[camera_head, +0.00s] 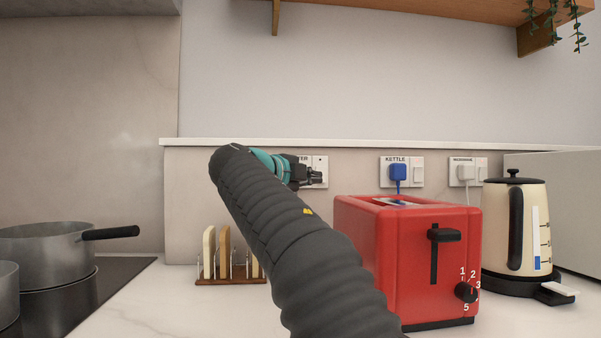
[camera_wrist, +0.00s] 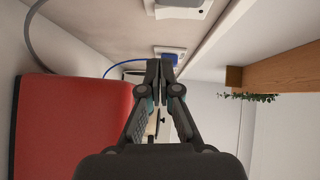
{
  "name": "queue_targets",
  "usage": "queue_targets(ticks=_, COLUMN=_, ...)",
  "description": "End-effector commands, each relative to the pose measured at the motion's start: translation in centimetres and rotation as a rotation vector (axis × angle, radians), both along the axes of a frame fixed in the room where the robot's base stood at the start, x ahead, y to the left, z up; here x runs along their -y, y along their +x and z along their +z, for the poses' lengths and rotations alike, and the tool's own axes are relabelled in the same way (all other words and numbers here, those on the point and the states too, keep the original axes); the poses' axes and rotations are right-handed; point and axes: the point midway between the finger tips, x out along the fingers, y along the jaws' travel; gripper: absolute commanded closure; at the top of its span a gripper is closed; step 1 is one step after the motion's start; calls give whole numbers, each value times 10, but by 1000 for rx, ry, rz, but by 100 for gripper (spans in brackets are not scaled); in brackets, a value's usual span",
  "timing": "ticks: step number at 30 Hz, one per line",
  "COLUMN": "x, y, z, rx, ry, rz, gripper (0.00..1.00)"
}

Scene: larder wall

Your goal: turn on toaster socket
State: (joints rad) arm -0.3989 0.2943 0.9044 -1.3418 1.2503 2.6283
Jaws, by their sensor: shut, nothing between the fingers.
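The toaster socket (camera_head: 320,162) is a white wall plate at the centre of the head view. My gripper covers much of it, and only the end of its label, "TER", shows. My gripper (camera_head: 317,175) is shut and empty, in front of or beside the plate; whether it touches cannot be told. The switch position is not readable. In the wrist view my shut fingertips (camera_wrist: 162,65) point along the wall, and a white socket plate, likely the toaster's, is cut off at the top (camera_wrist: 185,10). The red toaster (camera_head: 415,250) stands on the counter; it also shows in the wrist view (camera_wrist: 70,120).
The kettle socket (camera_head: 417,172) with a blue plug (camera_head: 397,172) and the microwave socket (camera_head: 480,170) are to the right. A cream kettle (camera_head: 535,230) stands beside the toaster. A toast rack (camera_head: 230,280) and pots (camera_head: 45,245) are left. A wooden shelf (camera_head: 420,10) is above.

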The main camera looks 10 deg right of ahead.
Motion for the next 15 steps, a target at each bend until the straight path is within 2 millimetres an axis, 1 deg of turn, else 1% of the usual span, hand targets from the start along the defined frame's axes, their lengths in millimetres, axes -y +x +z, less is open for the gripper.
queue_targets(ticks=1, x=8, y=7, z=1, rx=-1, ry=1, rz=-4, gripper=100)
queue_targets(ticks=5, x=25, y=24, z=-1, rx=-1, ry=0, rz=-4, gripper=100)
queue_targets(ticks=9, x=23, y=44, z=-3, rx=-1, ry=0, rz=0, gripper=100)
queue_targets(ticks=12, x=23, y=54, z=-4, rx=-1, ry=1, rz=0, gripper=100)
queue_targets(ticks=15, x=23, y=60, z=-6, rx=0, ry=0, rz=0, gripper=100)
